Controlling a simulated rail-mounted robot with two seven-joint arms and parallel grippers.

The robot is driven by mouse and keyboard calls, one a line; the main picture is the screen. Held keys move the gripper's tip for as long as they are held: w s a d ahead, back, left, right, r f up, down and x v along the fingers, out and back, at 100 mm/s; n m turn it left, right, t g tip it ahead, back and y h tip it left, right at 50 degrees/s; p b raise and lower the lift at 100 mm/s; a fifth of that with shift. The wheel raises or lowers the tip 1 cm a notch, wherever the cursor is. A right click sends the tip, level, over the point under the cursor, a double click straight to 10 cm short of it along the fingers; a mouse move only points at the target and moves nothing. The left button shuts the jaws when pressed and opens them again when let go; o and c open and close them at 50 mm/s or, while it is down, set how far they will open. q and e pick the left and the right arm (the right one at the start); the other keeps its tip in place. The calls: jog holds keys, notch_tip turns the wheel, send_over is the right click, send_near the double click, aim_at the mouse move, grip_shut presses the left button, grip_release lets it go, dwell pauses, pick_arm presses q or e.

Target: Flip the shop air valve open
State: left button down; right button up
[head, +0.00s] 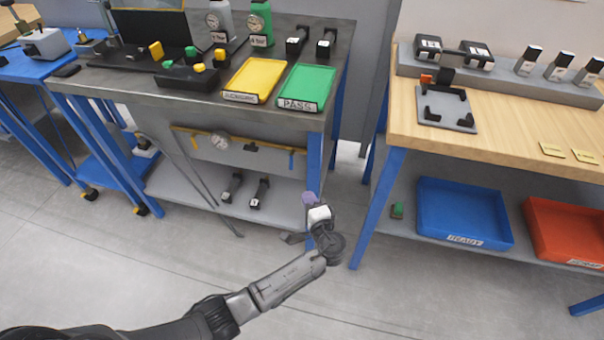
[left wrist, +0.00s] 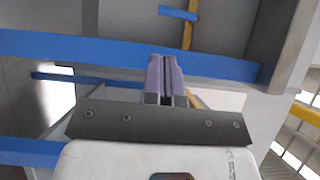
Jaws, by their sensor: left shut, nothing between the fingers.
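A yellow air pipe (head: 278,150) runs under the front edge of the grey-topped bench, with a round gauge (head: 220,140) on it. A small dark part (head: 251,147) on the pipe, right of the gauge, looks like the shop air valve; its handle position is too small to tell. My left gripper (head: 310,197), with purple fingers, is shut and empty, in front of the bench's right leg, lower than and right of the pipe. In the left wrist view the shut fingers (left wrist: 166,78) point toward blue frame bars, with a yellow pipe (left wrist: 188,36) beyond. My right gripper is out of view.
The grey bench (head: 200,93) holds a yellow tray (head: 254,80) and a green tray (head: 306,88). Its blue leg (head: 314,160) stands close to my left gripper. A wooden bench (head: 490,125) stands right, above a blue bin (head: 464,212) and red bin (head: 570,230). Open floor lies in front.

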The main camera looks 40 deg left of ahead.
aim_at(292, 160)
pick_arm(q)
jog(key=shift+w+d+r, duration=0.1)
dwell(0.4)
jog(key=b+x, duration=0.4)
jog(key=x, duration=0.6)
jog(key=shift+m, duration=0.3)
jog(key=shift+m+t, duration=0.3)
jog(key=shift+t, duration=0.1)
jog(key=shift+a, duration=0.2)
